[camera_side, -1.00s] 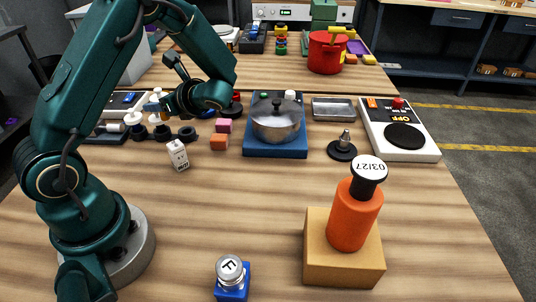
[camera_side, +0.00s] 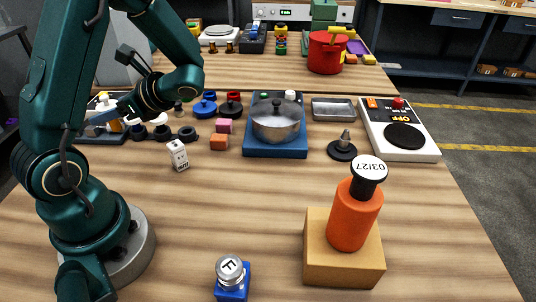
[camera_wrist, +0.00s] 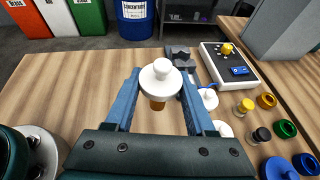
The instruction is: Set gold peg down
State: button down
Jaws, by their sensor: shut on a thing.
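In the wrist view, my gripper (camera_wrist: 160,88) has its two blue fingers shut on the gold peg (camera_wrist: 157,105). The peg has a wide white top with a small knob, and its gold lower part shows just below. The peg looks upright, with bare wooden table around it; its lower end is hidden, so I cannot tell whether it touches anything. In the side view, my gripper (camera_side: 100,122) is at the far left, over the dark rack's left end. The peg is small and partly hidden there.
A dark rack (camera_side: 188,134) has white-topped pieces close by. A white box with a yellow knob (camera_wrist: 227,62) and a dark grey block (camera_wrist: 180,54) lie beyond the peg. Several coloured pieces, including a green ring (camera_wrist: 285,129), stand at right. Table at left (camera_wrist: 75,85) is clear.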

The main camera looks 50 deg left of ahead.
jog(key=d+f+n+g+h, duration=0.3)
jog(key=d+n+h, duration=1.5)
jog(key=h, duration=0.1)
jog(key=w+d+r+n+t+h, duration=0.3)
jog(key=w+n+t+h, duration=0.2)
jog(key=w+n+t, duration=0.15)
jog(key=w+a+r+n+t, duration=0.2)
jog(key=w+a+n+t, duration=0.4)
jog(key=w+n+t, duration=0.1)
jog(key=shift+h, duration=0.3)
jog(key=x, duration=0.4)
jog(key=f+x, duration=0.1)
jog(key=x, duration=0.4)
jog(key=a+f+x, duration=0.1)
jog(key=x, duration=0.3)
jog(key=shift+w+d+f, duration=0.2)
jog(key=shift+w+f, duration=0.1)
jog(key=shift+w, duration=0.15)
jog(key=shift+f, duration=2)
